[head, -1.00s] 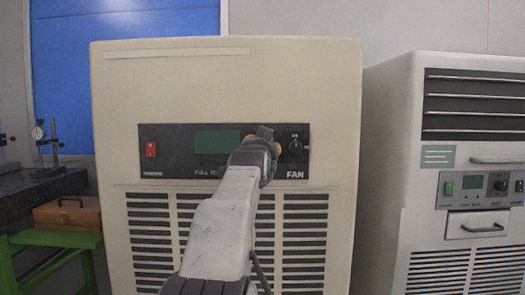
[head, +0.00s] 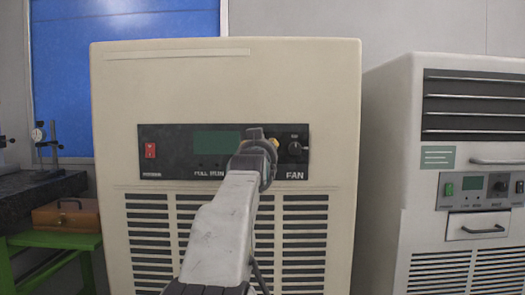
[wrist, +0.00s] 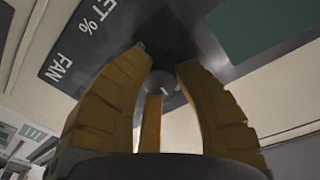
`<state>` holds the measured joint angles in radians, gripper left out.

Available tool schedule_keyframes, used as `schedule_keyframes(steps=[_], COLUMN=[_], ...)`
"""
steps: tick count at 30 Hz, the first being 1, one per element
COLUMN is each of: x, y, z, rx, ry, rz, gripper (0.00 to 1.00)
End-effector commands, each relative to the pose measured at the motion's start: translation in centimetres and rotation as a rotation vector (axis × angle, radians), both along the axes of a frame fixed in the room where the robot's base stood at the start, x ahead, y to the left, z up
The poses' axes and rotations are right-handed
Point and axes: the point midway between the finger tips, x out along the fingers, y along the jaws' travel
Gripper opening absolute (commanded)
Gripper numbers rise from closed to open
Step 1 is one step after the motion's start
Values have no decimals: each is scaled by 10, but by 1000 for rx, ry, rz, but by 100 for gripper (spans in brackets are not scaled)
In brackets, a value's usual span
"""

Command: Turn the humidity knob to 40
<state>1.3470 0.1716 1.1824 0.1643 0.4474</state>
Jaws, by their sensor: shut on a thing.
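A large beige cabinet (head: 225,85) faces me, with a dark control panel (head: 170,165) across its front. My gripper (head: 272,142) is at the panel's right half, and my wrist hides most of it there. In the wrist view its yellow fingers (wrist: 160,70) are closed around a small grey round knob (wrist: 162,83). A "% SET"-type label (wrist: 95,15), partly cut off, and the word FAN (wrist: 60,68) show near it. The knob's pointer and scale cannot be read. Another dark knob (head: 295,149) is uncovered to the right, above FAN. The green display (head: 215,141) shows no readable number.
A red switch (head: 150,150) is at the panel's left end, and vents (head: 150,230) lie below. A second cabinet (head: 400,150) stands close on the right. A green bench (head: 55,240) with an orange-brown box (head: 68,215) is on the left.

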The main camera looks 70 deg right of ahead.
Motion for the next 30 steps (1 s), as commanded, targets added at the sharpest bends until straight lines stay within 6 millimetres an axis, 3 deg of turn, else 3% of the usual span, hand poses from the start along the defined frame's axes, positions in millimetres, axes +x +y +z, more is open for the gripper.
schedule_keyframes(steps=[6,7,15,25,30], x=[1,1,1,0,-3], y=[1,1,0,2,14], z=[3,3,1,1,1], rx=[-7,-7,-4,-1,-3], ry=[-3,-3,-2,-1,-2], rz=[2,2,1,1,1], gripper=[0,32,56,56,56])
